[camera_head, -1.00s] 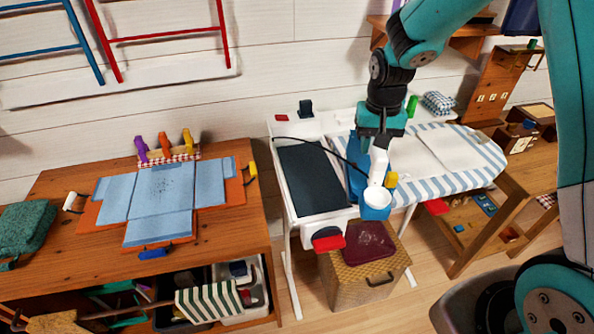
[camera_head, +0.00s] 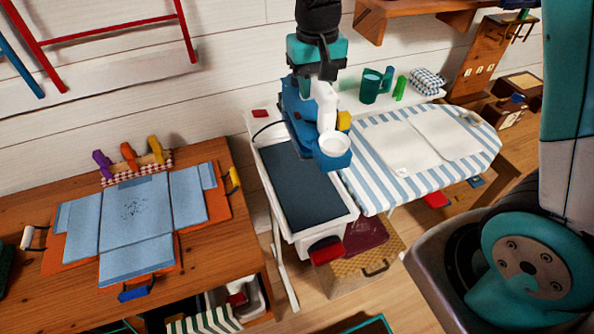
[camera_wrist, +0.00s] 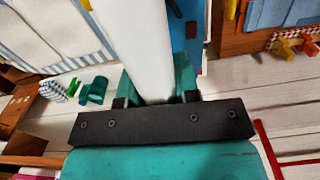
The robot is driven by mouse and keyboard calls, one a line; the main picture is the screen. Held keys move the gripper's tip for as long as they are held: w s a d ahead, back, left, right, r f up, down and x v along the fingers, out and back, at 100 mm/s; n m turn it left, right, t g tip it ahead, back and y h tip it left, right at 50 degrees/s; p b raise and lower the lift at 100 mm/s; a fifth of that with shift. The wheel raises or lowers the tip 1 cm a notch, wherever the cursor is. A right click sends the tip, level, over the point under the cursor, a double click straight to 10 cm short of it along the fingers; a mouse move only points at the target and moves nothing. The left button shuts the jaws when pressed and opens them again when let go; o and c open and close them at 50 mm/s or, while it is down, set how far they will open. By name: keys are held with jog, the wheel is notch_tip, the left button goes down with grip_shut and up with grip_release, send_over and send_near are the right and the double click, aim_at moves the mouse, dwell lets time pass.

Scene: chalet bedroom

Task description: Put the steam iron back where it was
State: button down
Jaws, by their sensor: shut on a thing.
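The steam iron (camera_head: 331,160) is blue with a white handle, a yellow part and a round white piece at its front. My gripper (camera_head: 326,82) is shut on its white handle and comes down from above. In the wrist view the white handle (camera_wrist: 146,45) runs between my fingers, with some blue body beside it. The iron appears over the right part of a dark pad (camera_head: 297,190) in a white-framed stand, near the striped ironing board (camera_head: 365,185). I cannot tell whether its base touches anything. A dark cord runs left from it.
A green mug (camera_head: 371,88) and a folded checked cloth (camera_head: 427,82) stand behind the board. Folded pale fabric (camera_head: 393,147) lies on the board. A wooden table with blue cloth (camera_head: 135,222) is at left. A wicker box (camera_head: 372,262) stands below. Most of the dark pad is clear.

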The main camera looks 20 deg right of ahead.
aim_at(305, 118)
jog(key=a+r, duration=0.1)
jog(key=s+a+r, duration=0.1)
jog(key=shift+r+n, duration=0.3)
jog(key=shift+s+a+f, duration=0.1)
jog(key=shift+a+f, duration=0.05)
jog(key=shift+f, duration=0.05)
notch_tip(305, 118, down, 19)
jog(key=p, duration=0.4)
jog(key=shift+f, duration=0.25)
jog(key=c, duration=0.8)
grip_release()
jog(key=shift+c, duration=0.2)
